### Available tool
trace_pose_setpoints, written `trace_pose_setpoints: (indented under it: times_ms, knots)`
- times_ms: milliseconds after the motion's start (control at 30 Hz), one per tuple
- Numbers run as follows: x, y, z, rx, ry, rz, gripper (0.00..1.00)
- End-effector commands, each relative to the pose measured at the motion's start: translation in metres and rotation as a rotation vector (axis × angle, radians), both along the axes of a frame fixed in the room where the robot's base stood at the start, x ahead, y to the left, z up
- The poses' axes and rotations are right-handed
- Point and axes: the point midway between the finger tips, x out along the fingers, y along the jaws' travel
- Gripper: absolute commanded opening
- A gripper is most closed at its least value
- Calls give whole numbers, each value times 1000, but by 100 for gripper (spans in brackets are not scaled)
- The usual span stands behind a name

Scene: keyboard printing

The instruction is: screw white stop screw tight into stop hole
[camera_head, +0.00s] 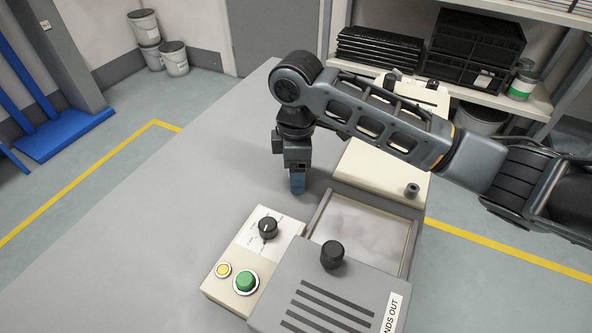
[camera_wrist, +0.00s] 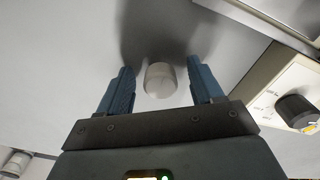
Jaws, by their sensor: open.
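My gripper (camera_head: 298,184) points down over the grey table, left of the machine. In the wrist view its two blue fingers (camera_wrist: 160,88) are open. A whitish round-topped cylinder (camera_wrist: 159,79) stands between the fingers, with a gap on either side; it looks like the white stop screw. In the head view I cannot make it out by the fingers. I cannot pick out the stop hole in either view.
A control box with a black knob (camera_head: 268,228), a yellow button (camera_head: 223,269) and a green button (camera_head: 245,281) sits close in front of my gripper. The machine's grey lid (camera_head: 325,292) is beside it. A second pale cylinder (camera_wrist: 16,162) shows at the wrist view's lower left. The table's left side is clear.

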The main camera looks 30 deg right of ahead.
Motion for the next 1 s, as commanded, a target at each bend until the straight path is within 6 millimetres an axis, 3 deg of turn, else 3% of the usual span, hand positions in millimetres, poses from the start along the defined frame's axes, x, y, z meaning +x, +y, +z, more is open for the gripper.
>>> trace_pose_setpoints:
  times_ms: [167,767,1000]
  knots:
    - [0,0,0,0,0,0,66]
    - [0,0,0,0,0,0,8]
    - [0,0,1,0,-1,0,6]
